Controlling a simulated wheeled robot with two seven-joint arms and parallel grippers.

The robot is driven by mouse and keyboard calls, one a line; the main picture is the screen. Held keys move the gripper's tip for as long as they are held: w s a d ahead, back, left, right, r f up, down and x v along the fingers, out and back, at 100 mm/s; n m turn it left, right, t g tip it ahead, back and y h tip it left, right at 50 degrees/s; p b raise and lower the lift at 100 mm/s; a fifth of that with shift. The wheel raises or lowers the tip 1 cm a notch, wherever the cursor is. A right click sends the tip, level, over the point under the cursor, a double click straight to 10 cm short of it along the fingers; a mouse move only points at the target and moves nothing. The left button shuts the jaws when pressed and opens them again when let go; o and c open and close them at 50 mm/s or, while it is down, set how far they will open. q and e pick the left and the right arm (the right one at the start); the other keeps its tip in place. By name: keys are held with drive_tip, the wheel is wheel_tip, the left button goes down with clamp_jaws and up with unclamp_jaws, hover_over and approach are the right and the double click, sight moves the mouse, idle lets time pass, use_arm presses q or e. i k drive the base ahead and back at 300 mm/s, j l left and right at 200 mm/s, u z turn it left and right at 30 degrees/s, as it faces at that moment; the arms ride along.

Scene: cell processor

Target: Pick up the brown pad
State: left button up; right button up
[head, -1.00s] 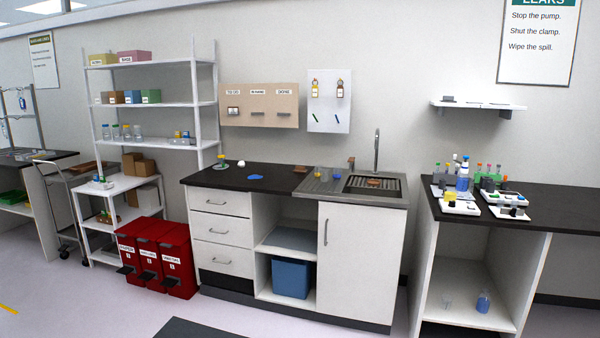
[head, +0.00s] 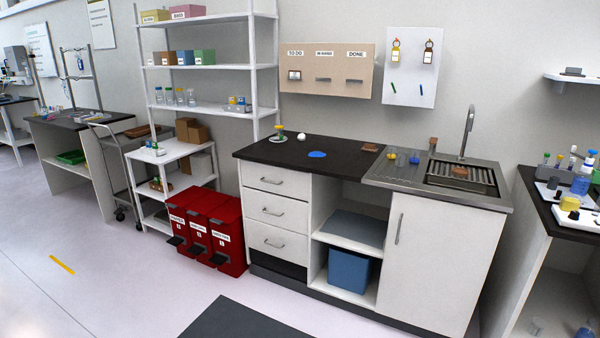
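A small flat brown pad (head: 370,147) lies on the black counter top (head: 300,152), just left of the steel sink unit. Another small brown piece (head: 459,171) sits at the sink's slatted basin. A small upright brown block (head: 433,142) stands behind the sink's left edge. I cannot tell for certain which of these the task names. Neither of my grippers is in view.
A blue flat patch (head: 317,154) and a white ball (head: 301,136) are on the counter. Small cups (head: 403,160) stand on the sink's drainboard. Red bins (head: 205,228) stand left of the cabinet. A dark mat (head: 245,320) lies on the floor in front, otherwise clear.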

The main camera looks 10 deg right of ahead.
sight(369, 148)
drive_tip(key=i+z, duration=0.1)
drive_tip(key=i, duration=0.45)
drive_tip(key=i+j+z, duration=0.1)
drive_tip(key=i, duration=0.45)
drive_tip(key=i+j+z, duration=0.1)
drive_tip(key=i, duration=0.5)
drive_tip(key=i+j+z, duration=0.1)
drive_tip(key=i, duration=0.45)
